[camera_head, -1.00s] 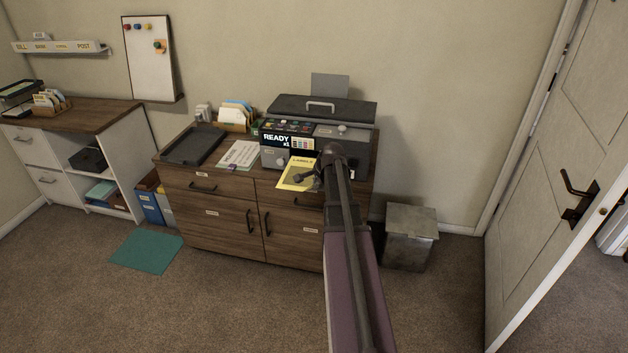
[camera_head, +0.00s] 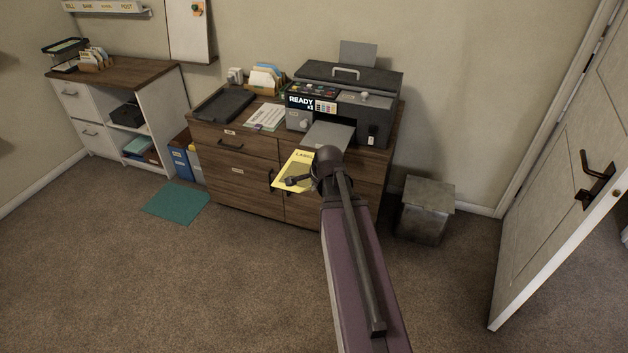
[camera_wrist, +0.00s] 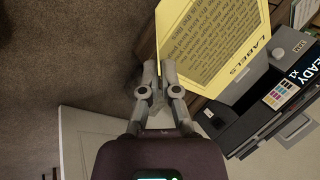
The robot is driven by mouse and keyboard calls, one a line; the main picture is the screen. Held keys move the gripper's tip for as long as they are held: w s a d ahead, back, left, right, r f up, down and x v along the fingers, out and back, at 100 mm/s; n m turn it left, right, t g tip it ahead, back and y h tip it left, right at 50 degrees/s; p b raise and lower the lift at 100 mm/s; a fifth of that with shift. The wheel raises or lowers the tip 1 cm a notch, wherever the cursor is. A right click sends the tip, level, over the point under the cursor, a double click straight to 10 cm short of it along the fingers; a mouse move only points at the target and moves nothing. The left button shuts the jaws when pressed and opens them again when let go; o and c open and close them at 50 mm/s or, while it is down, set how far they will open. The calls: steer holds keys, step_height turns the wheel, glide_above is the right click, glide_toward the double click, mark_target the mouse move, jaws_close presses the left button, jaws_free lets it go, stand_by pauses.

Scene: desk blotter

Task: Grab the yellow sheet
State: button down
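The yellow sheet (camera_head: 296,163), headed "LABELS", is off the printer and hangs in the air in front of the cabinet in the head view. In the wrist view the yellow sheet (camera_wrist: 215,45) shows its printed text, with its near edge at my fingertips. My gripper (camera_wrist: 160,70) is shut on that edge. In the head view my gripper (camera_head: 298,181) is at the sheet's lower part, and my arm hides some of the right side.
The black printer (camera_head: 345,100), reading "READY", stands on the wooden cabinet (camera_head: 235,170), its grey output tray (camera_head: 327,134) bare. A black tray (camera_head: 223,104) and a white paper (camera_head: 266,117) lie to its left. A metal bin (camera_head: 425,208) stands right. Open carpet lies in front.

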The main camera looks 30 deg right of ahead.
steer(key=shift+s+a, duration=0.7)
steer(key=shift+a, duration=0.15)
steer(key=shift+a, duration=0.15)
